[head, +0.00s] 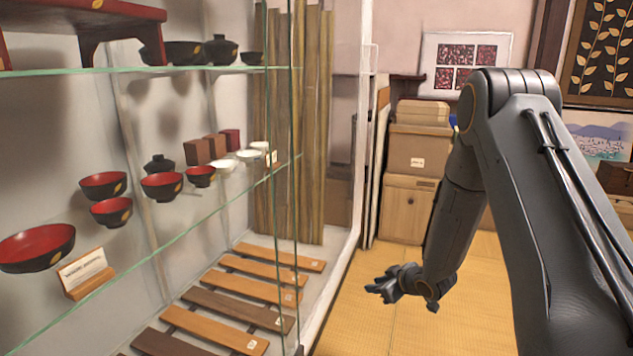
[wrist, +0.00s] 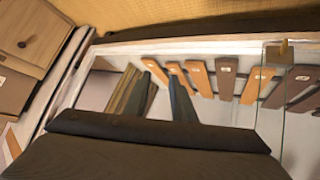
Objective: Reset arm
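My gripper (head: 376,288) hangs at the end of my bent arm, right of the glass display case, above the tatami floor. It points left toward the case. In the wrist view the two dark fingers of my gripper (wrist: 160,70) stand apart with nothing between them. In the head view the fingers are small, and nothing shows in their grasp.
The display case's glass shelf (head: 200,209) carries red-and-black bowls (head: 161,186), white cups and a small sign (head: 84,270). Wooden slats (head: 216,331) lie at its bottom. Stacked boxes (head: 417,150) stand behind my arm. The tatami floor (head: 371,325) beside the case is clear.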

